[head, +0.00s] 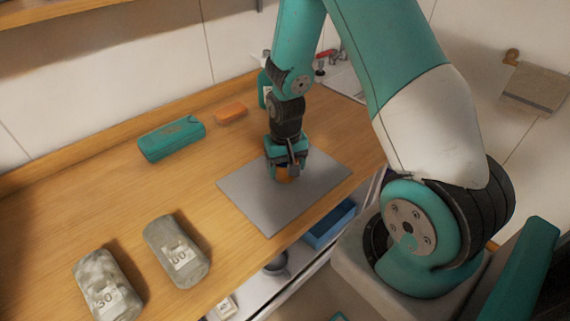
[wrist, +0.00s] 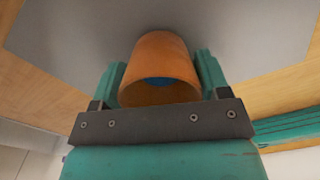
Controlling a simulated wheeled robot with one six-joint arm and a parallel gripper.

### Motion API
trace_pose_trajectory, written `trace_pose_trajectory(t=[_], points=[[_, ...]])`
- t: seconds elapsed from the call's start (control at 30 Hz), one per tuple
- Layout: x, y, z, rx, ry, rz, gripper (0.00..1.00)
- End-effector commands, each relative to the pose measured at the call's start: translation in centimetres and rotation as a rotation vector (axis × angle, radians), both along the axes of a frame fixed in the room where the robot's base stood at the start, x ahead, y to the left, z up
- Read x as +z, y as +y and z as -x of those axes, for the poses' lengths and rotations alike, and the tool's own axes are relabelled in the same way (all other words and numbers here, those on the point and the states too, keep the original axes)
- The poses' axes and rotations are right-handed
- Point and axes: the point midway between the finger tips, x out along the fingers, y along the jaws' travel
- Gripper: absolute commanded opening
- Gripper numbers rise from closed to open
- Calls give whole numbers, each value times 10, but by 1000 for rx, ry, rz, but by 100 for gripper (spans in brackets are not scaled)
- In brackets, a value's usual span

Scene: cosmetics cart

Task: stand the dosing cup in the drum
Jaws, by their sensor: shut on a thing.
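My gripper (head: 286,165) points down over the grey mat (head: 250,205) on the wooden top. In the wrist view my gripper (wrist: 160,78) has its teal fingers on both sides of an orange open cylinder (wrist: 163,53), shut on it. The cylinder's open end faces the wrist camera, and something blue (wrist: 158,81) shows inside. In the head view only a small orange part of the cylinder (head: 283,176) shows below the fingers. Whether it touches the mat is unclear. I cannot tell whether this cylinder is the dosing cup or the drum; no other clear drum shows.
A teal case (head: 172,138) and an orange block (head: 231,113) lie behind and left of the mat. Two grey labelled objects (head: 177,251) (head: 106,285) are at the front left. A blue bin (head: 328,226) sits below the top's edge. The left middle of the top is clear.

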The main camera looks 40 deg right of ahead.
Motion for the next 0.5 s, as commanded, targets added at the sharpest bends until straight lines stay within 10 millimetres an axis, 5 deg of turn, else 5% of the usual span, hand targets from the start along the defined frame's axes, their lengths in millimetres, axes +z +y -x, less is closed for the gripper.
trace_pose_trajectory(t=[0.37, 0.4, 0.5], points=[[-5, 0, 0, 0, -1, 0, 45], [-4, 0, 0, 0, -1, 0, 78], [-3, 0, 0, 0, -1, 0, 95]])
